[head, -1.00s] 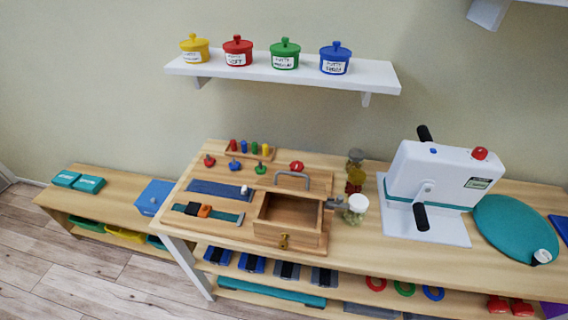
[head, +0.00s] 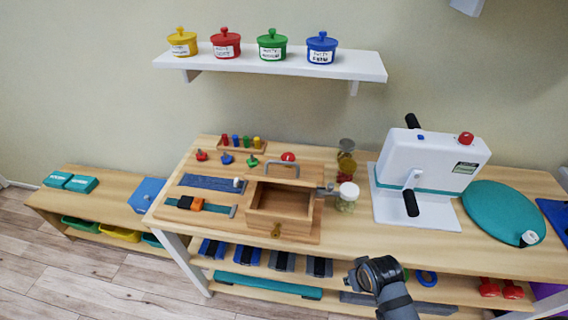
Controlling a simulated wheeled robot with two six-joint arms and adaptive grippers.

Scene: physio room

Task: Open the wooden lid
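A wooden box (head: 266,225) is part of a wooden board on the table. Its inside (head: 283,203) shows from above and looks empty, with a brass-coloured catch (head: 276,230) on its front. A flat wooden panel, which looks like the lid (head: 262,172), is at the box's back edge with a grey handle (head: 282,164) on it. I cannot tell its exact tilt. My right gripper (head: 362,274) comes in from the bottom, below and right of the box, apart from it. Its fingers are not clear. My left gripper is not in view.
On the board are a blue strip (head: 212,184), a teal strap (head: 219,208) and coloured knobs and pegs. Jars (head: 347,196) stand just right of the box. A white crank machine (head: 432,165) is further right. Lower shelves hold weights. A shelf (head: 352,65) with pots hangs above.

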